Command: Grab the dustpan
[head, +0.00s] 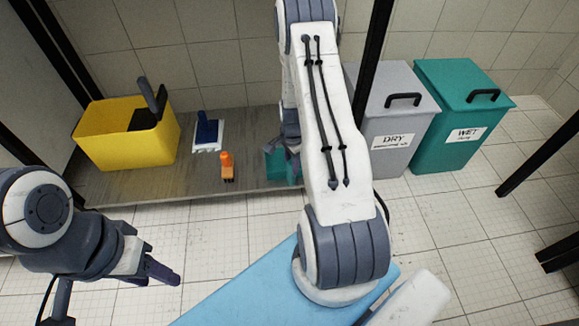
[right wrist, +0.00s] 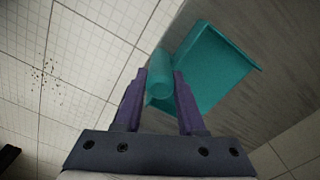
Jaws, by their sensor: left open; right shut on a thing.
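The teal dustpan (right wrist: 215,68) is on the grey-brown shelf (head: 110,188) in the right wrist view, with its round handle (right wrist: 159,75) towards me. My right gripper (right wrist: 161,80) is shut on that handle, one purple finger on each side. In the head view the dustpan (head: 276,168) is partly hidden behind my right arm and gripper (head: 291,148). I cannot tell whether it is lifted off the shelf. My left gripper (head: 170,272) is open and empty, over the tiled floor at the lower left, well apart from the dustpan.
Grey DRY (head: 395,120) and green WET (head: 462,125) bins stand right. A black post (head: 374,45) rises near my right arm. Dark specks (right wrist: 47,76) dot the floor.

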